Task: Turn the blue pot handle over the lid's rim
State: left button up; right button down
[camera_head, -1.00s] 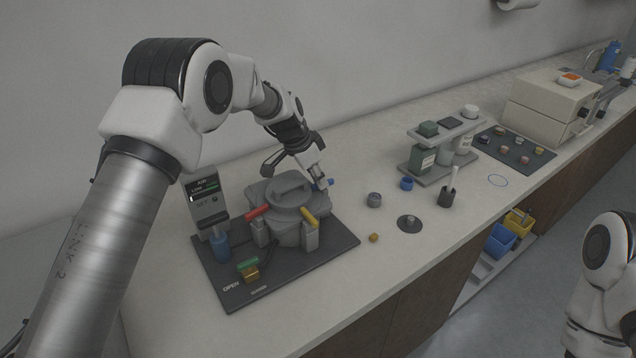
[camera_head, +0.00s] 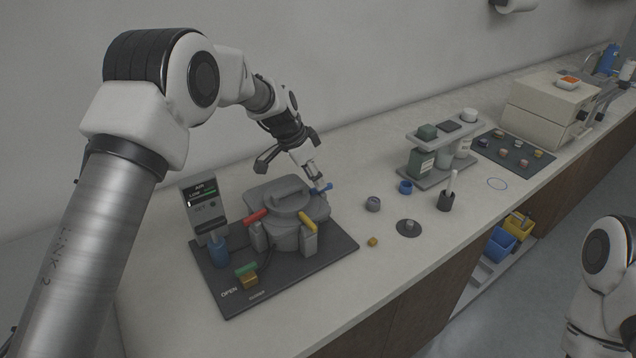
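The grey pot (camera_head: 286,232) with its round grey lid (camera_head: 290,197) stands on a dark base plate (camera_head: 335,250). The blue handle (camera_head: 325,188) is a short bar at the pot's far right side, lying close to the lid's rim. A red handle (camera_head: 257,216) and a yellow handle (camera_head: 308,221) sit on the near side, at the lid's edge. My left gripper (camera_head: 319,182) points down at the blue handle. Its fingers look closed together, with the tips at the handle; whether they touch it is unclear. My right gripper is out of view.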

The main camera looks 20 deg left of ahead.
pick_arm(q)
jog(key=v, duration=0.9)
jog(key=shift+s+d, duration=0.1)
